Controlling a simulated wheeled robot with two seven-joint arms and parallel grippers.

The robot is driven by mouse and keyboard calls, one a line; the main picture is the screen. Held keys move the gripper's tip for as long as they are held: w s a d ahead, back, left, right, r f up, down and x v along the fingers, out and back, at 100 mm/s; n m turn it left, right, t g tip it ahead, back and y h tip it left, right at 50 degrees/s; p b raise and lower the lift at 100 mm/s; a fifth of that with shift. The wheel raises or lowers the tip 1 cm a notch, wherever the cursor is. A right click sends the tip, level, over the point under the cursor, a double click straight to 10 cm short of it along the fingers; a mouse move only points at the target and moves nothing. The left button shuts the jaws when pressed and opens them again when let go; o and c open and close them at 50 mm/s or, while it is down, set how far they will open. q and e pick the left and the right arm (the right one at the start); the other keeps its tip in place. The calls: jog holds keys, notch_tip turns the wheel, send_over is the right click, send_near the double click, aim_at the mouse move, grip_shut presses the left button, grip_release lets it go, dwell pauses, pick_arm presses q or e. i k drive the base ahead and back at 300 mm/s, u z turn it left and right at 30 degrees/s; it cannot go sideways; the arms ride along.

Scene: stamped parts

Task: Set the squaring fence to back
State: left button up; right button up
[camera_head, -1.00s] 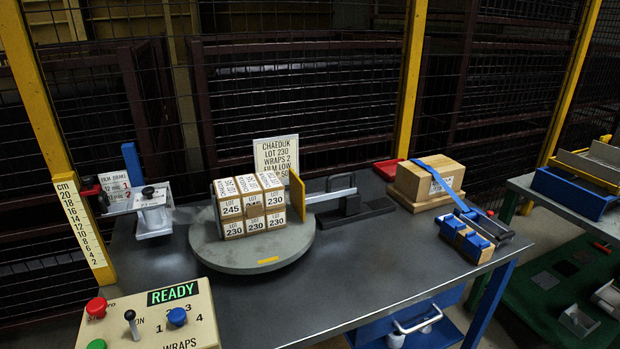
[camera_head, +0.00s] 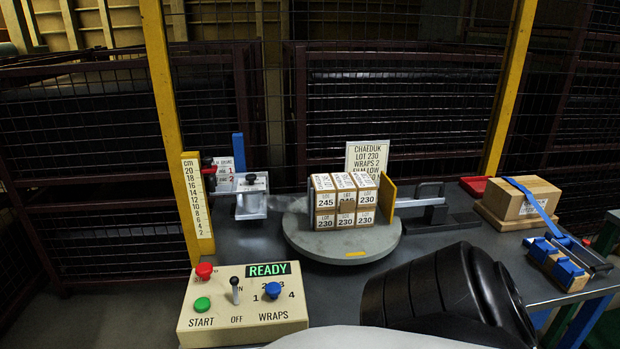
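The squaring fence appears to be the yellow upright plate (camera_head: 389,200) at the right side of the stacked boxes (camera_head: 345,202). A grey bar (camera_head: 420,201) runs from the plate to a dark base (camera_head: 446,220) on the bench. The plate stands close against the boxes; whether it touches them I cannot tell. The boxes sit on a round grey turntable (camera_head: 341,247), labelled LOT 230, with one labelled LOT 245. Neither of my grippers shows. A black rounded arm part of mine covers the bench at lower right.
A control panel (camera_head: 243,326) reading READY stands at front left. A film carriage (camera_head: 251,204) and a cm scale (camera_head: 197,198) are left of the turntable. A strapped carton (camera_head: 523,199), a red tray (camera_head: 474,186) and a blue-clamped block (camera_head: 557,268) lie right.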

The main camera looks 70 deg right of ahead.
aim_at(436, 208)
jog(key=u, duration=0.2)
jog(key=k, duration=0.9)
jog(key=z, duration=1.75)
